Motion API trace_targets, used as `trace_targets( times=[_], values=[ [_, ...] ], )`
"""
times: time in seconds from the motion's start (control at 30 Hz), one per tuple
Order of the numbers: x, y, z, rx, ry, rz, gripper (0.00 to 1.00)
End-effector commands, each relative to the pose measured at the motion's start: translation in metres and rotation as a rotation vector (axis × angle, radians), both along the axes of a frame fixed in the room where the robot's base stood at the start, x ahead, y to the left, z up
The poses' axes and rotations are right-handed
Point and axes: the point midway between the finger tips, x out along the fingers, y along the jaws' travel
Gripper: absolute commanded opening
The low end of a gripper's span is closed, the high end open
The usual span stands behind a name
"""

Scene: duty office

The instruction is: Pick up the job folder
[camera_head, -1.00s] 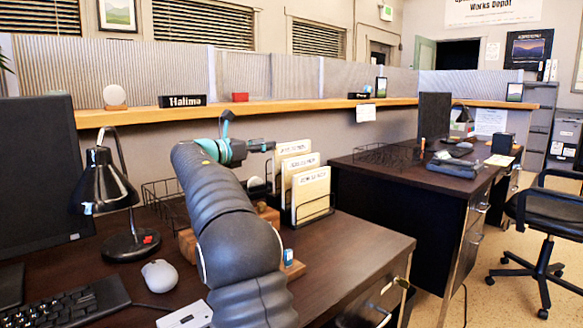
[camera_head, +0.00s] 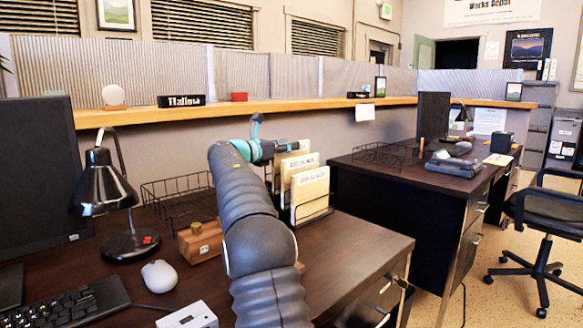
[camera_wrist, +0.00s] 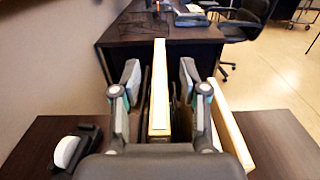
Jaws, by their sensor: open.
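Cream folders with printed labels stand upright in a black wire rack (camera_head: 315,217) on the dark desk. The front folder (camera_head: 310,188) and one behind it (camera_head: 297,162) show in the head view; I cannot tell from the labels which is the job folder. My gripper (camera_wrist: 159,76) is open, its two fingers on either side of one folder (camera_wrist: 159,88), seen edge-on in the wrist view. Gaps show between that folder and both fingers. Another folder (camera_wrist: 232,128) stands to the right, outside the right finger. My arm hides part of the rack in the head view.
A wooden block (camera_head: 200,241), wire tray (camera_head: 178,200), lamp (camera_head: 105,185) and mouse (camera_head: 159,276) are left of my arm. A white rounded thing on a black base (camera_wrist: 72,150) sits left of the folders. The desk's right front (camera_head: 355,245) is clear.

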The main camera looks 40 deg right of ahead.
Motion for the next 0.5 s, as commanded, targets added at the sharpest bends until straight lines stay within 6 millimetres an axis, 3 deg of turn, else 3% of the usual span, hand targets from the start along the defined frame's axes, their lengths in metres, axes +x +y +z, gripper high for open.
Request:
trace_targets(
  times=[0.1,0.3,0.5],
  values=[
    [0.0001,0.0006,0.0001,0.000,0.000,0.001,0.44],
    [0.0000,0.0008,0.0002,0.000,-0.001,0.001,0.00],
    [-0.0001,0.0010,0.0008,-0.001,-0.001,0.001,0.00]
  ],
)
